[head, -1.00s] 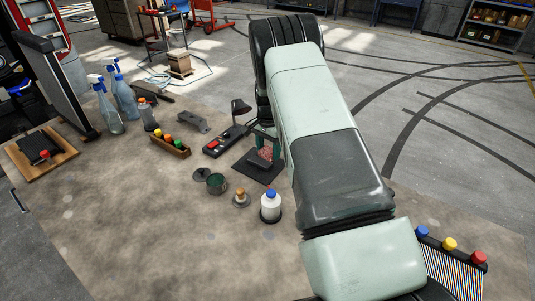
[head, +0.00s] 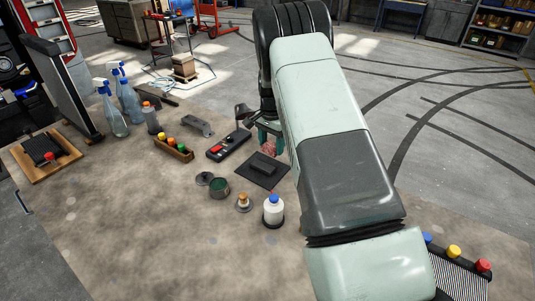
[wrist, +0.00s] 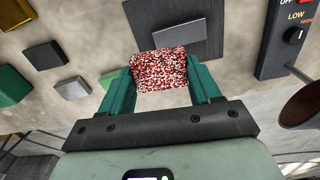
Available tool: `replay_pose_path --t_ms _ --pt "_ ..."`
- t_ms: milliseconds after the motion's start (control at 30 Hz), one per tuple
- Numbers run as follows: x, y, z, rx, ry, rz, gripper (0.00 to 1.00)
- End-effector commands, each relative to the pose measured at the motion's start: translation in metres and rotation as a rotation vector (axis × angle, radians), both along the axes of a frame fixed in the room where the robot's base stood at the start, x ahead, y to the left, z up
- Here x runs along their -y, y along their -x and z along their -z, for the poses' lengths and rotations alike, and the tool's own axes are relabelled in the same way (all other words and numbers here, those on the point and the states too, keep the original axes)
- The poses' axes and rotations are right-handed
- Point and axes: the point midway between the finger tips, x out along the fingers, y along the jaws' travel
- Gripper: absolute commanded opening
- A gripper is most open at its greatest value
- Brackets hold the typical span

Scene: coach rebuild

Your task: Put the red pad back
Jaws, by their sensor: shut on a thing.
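My gripper (wrist: 160,80) is shut on the red pad (wrist: 160,70), a red-and-white speckled block between its teal fingers. In the head view, the pad (head: 268,148) shows small and partly hidden beside my arm, just behind the dark square plate (head: 258,178). A flat dark grey block (head: 263,164) lies on that plate. In the wrist view, the plate (wrist: 208,15) and the grey block (wrist: 183,35) show beyond the pad, and the pad overlaps the plate's near edge in the picture. I cannot tell the pad's height above the surface.
A black control box (head: 228,145) stands left of the plate. In front are a green cup (head: 219,189), a small orange-knobbed stand (head: 243,202) and a blue-capped white bottle (head: 273,211). A wooden tray (head: 184,155) of coloured-top bottles is farther left. The front left surface is clear.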

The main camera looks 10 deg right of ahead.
Motion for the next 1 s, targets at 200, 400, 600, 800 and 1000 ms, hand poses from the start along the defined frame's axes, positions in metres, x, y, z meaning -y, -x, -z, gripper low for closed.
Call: replay_pose_path --t_ms 200,400,600,800,1000 --pt "0.014 0.016 0.000 -0.001 0.000 -0.005 0.34" --pt "0.044 0.063 0.000 -0.002 -0.001 -0.034 0.34" --pt "0.060 0.099 0.000 0.000 0.000 -0.063 0.34" --pt "0.063 0.109 0.028 -0.004 0.000 -0.070 0.34" --pt "0.062 0.108 0.059 -0.001 0.000 -0.071 0.34"
